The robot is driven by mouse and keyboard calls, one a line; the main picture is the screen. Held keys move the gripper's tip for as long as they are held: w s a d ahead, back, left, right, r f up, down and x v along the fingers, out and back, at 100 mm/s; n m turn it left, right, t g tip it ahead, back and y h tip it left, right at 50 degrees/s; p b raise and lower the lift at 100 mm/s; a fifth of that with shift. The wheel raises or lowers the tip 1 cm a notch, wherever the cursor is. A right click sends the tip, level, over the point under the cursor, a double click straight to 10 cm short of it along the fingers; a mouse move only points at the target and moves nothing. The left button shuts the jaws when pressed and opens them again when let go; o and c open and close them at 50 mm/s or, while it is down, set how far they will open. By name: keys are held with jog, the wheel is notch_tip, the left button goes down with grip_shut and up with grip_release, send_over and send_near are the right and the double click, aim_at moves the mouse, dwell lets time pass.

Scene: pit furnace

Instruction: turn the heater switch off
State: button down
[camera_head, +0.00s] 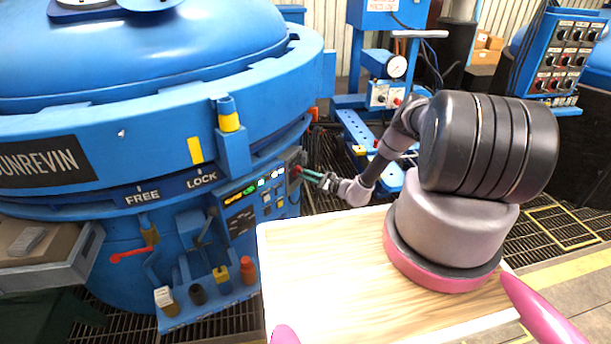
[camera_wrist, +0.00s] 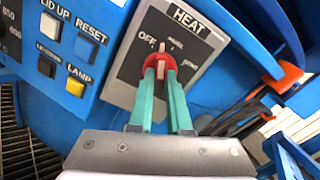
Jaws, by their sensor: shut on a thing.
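The heater switch is a red knob (camera_wrist: 158,62) on a grey plate (camera_wrist: 128,67) marked HEAT, with OFF at its upper left and two more position labels to the right. My gripper (camera_wrist: 160,78) has its green fingers shut on the knob, one on each side. A pale pointer on the knob points up in the wrist view, between OFF and the middle label. In the head view my gripper (camera_head: 302,173) reaches the switch box on the blue furnace's side; the knob's setting is too small to read there.
Left of the plate are a blue RESET button (camera_wrist: 86,47), a white LID UP button (camera_wrist: 48,26) and a yellow LAMP button (camera_wrist: 75,88). An orange-red handle (camera_wrist: 284,78) is at the right. The blue furnace (camera_head: 110,110) fills the left; a gauge stand (camera_head: 385,65) stands behind my arm.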

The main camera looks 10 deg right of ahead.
jog(key=n, duration=0.4)
jog(key=shift+d+n, duration=0.1)
jog(key=shift+n, duration=0.3)
jog(key=shift+f, duration=0.1)
jog(key=c, duration=0.9)
grip_release()
jog(key=shift+o, duration=0.2)
jog(key=v, duration=1)
jog(key=shift+s+d, duration=0.25)
jog(key=shift+s, duration=0.1)
